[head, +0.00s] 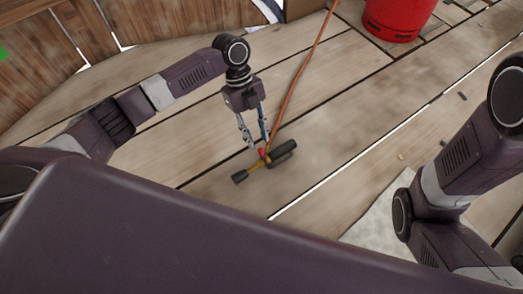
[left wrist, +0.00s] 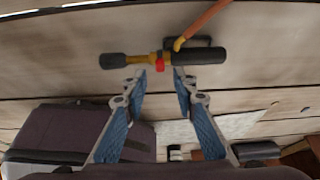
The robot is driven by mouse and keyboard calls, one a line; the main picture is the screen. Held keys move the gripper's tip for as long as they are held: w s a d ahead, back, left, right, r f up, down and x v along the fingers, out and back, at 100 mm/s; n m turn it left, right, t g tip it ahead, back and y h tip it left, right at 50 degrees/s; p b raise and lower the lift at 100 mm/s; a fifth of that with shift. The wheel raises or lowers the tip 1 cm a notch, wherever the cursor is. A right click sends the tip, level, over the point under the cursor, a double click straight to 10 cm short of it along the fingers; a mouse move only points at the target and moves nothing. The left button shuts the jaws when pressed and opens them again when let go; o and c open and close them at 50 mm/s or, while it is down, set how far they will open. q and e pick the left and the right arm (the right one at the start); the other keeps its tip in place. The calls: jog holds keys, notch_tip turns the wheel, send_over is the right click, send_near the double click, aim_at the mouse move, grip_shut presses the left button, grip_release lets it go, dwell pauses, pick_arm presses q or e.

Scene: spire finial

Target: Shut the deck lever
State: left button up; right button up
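A fitting on the deck boards has a black grip (head: 239,176) at one end, a yellow middle (head: 254,166), a small red part (head: 262,153) and a thick black cylinder (head: 285,149). I take it for the deck lever; which part swings is unclear. It also shows at the top of the left wrist view, its red part (left wrist: 159,68) just beyond the fingertips. My left gripper (head: 257,145) points down at it with fingers apart and nothing between them; contact is unclear. In the left wrist view the gripper (left wrist: 161,79) is open. My right gripper is out of view.
An orange hose (head: 301,72) runs from the fitting to the back. A red bucket-like container (head: 396,17) stands at the back right. A wooden wall (head: 130,22) closes the back left. A pale sheet (head: 377,222) lies at the right. The planks around the fitting are mostly clear.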

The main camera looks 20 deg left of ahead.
aim_at(261, 150)
pick_arm(q)
jog(key=b+x, duration=0.3)
jog(key=x, duration=0.2)
jog(key=shift+d+f, duration=0.1)
jog(key=shift+f, duration=0.2)
jog(key=shift+c, duration=0.6)
grip_shut()
